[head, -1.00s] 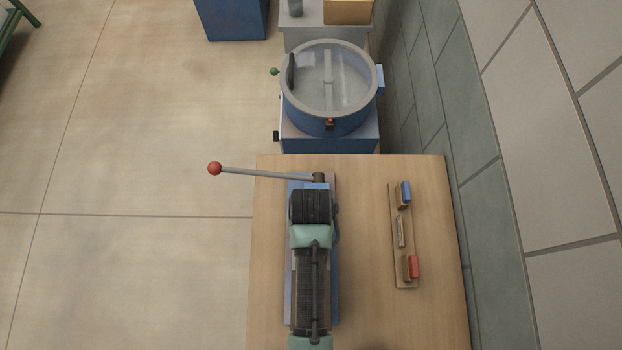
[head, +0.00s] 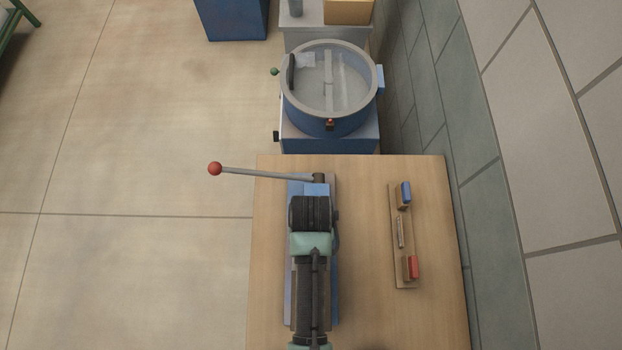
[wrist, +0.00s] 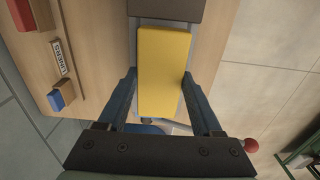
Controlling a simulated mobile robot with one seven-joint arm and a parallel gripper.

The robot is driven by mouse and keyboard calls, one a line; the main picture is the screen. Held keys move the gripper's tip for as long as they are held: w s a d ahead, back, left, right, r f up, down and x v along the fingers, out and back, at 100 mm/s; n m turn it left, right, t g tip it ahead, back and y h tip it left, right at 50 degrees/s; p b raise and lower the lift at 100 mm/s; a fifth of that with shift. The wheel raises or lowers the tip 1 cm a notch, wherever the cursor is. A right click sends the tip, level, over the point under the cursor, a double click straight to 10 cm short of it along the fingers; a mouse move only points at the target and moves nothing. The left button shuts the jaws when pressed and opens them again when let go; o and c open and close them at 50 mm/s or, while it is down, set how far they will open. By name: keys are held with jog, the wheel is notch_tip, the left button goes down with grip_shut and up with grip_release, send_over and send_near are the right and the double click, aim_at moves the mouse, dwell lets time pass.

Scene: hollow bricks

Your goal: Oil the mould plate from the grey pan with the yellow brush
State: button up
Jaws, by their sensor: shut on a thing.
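In the wrist view, my gripper (wrist: 160,76) is shut on the yellow brush (wrist: 163,72), a plain yellow block between the two dark fingers. A grey surface (wrist: 146,27) shows behind and beyond the brush; I cannot tell whether they touch. A dark brown block lies past it at the top edge. In the head view, my arm covers the middle of a blue machine (head: 327,187) on the table, so the fingers and brush are hidden there. I cannot make out the mould plate for certain. I cannot identify the grey pan in either view.
The wooden table (head: 365,320) carries a narrow board (head: 394,245) with a blue piece (head: 406,192) and a red piece (head: 413,266). A lever with a red ball (head: 215,168) sticks out left. A round mixer (head: 330,120) stands beyond the table, and a wall runs along the right.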

dwell(0.5)
jog(key=shift+w, duration=0.7)
jog(key=shift+s, duration=0.15)
jog(key=shift+s, duration=0.7)
jog(key=shift+w, duration=0.15)
jog(key=shift+w, duration=0.75)
jog(key=shift+s, duration=0.15)
jog(key=shift+s, duration=0.7)
jog(key=shift+w, duration=0.2)
